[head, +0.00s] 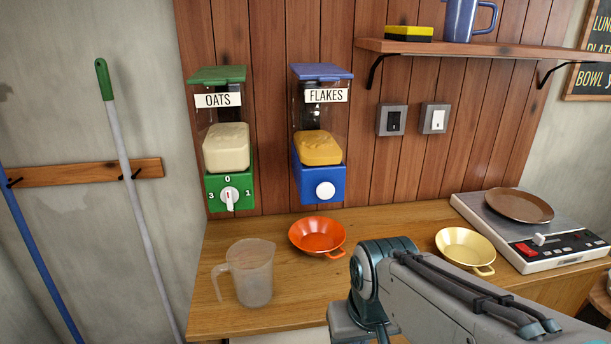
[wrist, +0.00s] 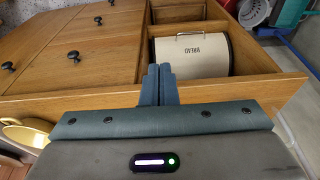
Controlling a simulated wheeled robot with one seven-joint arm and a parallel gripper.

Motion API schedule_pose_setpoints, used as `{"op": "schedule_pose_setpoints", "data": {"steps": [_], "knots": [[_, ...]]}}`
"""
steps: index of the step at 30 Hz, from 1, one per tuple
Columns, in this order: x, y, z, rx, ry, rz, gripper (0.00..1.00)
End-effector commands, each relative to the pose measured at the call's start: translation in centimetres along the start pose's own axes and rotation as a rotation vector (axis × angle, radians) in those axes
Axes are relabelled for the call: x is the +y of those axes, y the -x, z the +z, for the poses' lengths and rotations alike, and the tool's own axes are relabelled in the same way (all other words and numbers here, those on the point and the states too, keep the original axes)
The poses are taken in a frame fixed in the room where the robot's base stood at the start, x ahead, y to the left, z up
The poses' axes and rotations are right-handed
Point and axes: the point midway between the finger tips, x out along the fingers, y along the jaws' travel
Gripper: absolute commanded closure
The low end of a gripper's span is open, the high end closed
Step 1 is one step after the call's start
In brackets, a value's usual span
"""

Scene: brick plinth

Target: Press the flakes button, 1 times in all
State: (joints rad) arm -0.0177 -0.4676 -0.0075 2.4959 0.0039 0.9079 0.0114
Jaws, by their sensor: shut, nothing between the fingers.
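The flakes dispenser (head: 319,130) hangs on the wood-plank wall in the head view, with a blue lid, a clear bin of golden flakes and a blue base. Its round white button (head: 325,190) is on the front of the base. An orange bowl (head: 317,236) with a handle stands on the counter below it. My gripper is hidden in the head view, where only my arm shows at the lower right. In the wrist view my gripper (wrist: 159,72) is shut and empty, pointing towards wooden drawers, away from the button.
A green oats dispenser (head: 228,140) with a dial hangs to the left. A clear jug (head: 249,272), a yellow bowl (head: 465,250) and a scale (head: 530,240) bearing a brown plate stand on the counter. In the wrist view, a bread box (wrist: 193,56) sits in an open compartment.

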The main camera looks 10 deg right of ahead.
Motion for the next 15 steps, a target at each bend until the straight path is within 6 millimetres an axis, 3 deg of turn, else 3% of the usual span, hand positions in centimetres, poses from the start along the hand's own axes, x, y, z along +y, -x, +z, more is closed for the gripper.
{"op": "schedule_pose_setpoints", "data": {"steps": [15], "knots": [[-0.58, 0.58, -0.62, 0.010, -0.037, -0.043, 1.00]]}}
